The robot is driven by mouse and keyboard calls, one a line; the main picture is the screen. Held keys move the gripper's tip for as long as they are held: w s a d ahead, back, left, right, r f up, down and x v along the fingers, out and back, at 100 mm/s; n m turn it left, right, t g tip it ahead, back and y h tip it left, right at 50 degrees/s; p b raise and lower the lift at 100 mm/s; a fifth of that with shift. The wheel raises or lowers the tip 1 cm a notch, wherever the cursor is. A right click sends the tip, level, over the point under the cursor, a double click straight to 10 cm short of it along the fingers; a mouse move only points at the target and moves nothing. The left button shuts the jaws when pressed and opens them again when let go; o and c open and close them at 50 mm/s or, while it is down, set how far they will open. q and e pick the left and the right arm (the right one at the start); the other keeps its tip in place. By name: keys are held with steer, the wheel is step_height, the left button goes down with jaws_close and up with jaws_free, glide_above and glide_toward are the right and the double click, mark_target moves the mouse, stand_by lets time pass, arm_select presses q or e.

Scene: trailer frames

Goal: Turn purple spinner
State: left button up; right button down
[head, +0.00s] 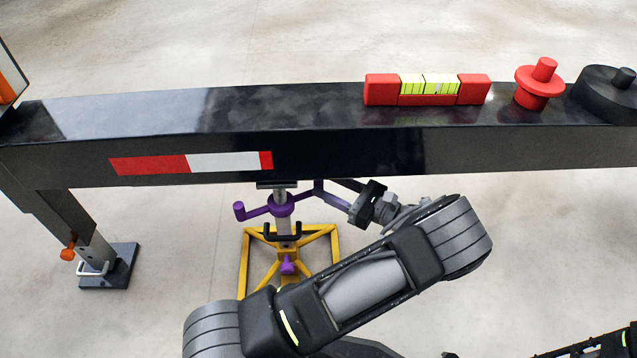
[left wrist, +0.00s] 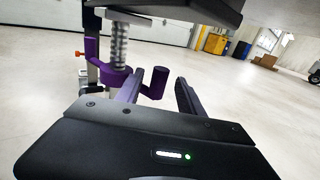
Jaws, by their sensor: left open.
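The purple spinner (head: 281,207) sits around a silver screw post under the black beam, with a handle knob at each side. It also shows in the left wrist view (left wrist: 113,79). My left gripper (head: 332,192) comes in from the right of the spinner, below the beam. It is open. In the left wrist view, the spinner's near knob (left wrist: 158,82) appears between the two fingers; I cannot tell whether either finger touches it. The spinner's far knob (head: 239,210) points left. My right gripper is not in view.
The black beam (head: 320,148) runs across just above my left gripper. A yellow stand (head: 244,268) holds the post below. A red level (head: 427,90) and a red knob (head: 539,85) lie on the beam. A leg (head: 66,215) stands left. The floor around is clear.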

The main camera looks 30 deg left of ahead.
arm_select(q)
steer(key=shift+s+a+b, duration=0.1)
steer(key=shift+a+b, duration=0.2)
steer(key=shift+a, duration=1.3)
steer(key=shift+c, duration=0.4)
jaws_close()
